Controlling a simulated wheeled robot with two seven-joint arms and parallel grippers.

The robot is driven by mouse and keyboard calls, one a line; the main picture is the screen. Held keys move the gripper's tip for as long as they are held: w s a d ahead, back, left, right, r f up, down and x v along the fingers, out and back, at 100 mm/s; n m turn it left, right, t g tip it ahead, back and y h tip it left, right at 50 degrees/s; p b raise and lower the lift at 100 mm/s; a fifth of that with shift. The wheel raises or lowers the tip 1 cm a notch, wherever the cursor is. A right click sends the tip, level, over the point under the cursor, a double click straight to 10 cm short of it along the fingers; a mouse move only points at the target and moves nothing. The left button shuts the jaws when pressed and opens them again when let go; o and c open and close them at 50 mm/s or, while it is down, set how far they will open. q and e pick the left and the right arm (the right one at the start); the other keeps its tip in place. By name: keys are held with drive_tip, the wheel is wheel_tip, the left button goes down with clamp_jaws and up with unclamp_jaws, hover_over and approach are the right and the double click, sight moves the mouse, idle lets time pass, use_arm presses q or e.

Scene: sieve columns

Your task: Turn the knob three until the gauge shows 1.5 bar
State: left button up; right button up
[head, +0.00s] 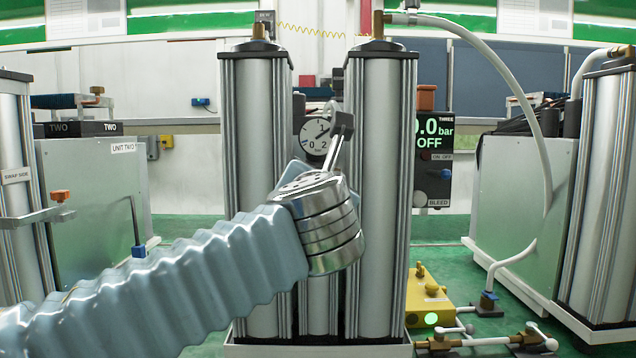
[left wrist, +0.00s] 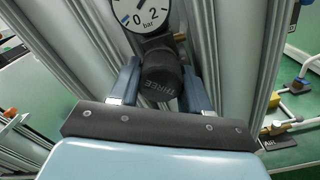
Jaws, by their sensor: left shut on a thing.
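The black knob marked THREE (left wrist: 160,82) sits below the gauge in the left wrist view. My left gripper (left wrist: 161,74) has one blue-grey finger on each side of it and is shut on it. In the head view my left wrist hides the knob and fingertips. The round white gauge (head: 315,136) sits between two silver columns; it also shows in the left wrist view (left wrist: 141,12), cut off at the top. Its exact needle reading is too small to tell. A black display box (head: 433,165) marked THREE reads 0.0 bar and OFF. My right gripper is not in view.
Tall silver columns (head: 381,190) stand close on both sides of the gauge. A yellow box (head: 430,298) with a lit green button and pipe fittings (head: 490,342) lie low at right. A grey cabinet marked UNIT TWO (head: 90,200) stands at left.

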use_arm(q)
drive_tip(key=shift+f, duration=0.4)
drive_tip(key=o, duration=1)
drive_tip(key=shift+r, duration=0.2)
drive_tip(key=s+b, duration=0.1)
drive_tip(key=s, duration=1.2)
drive_tip(key=shift+s, duration=0.4)
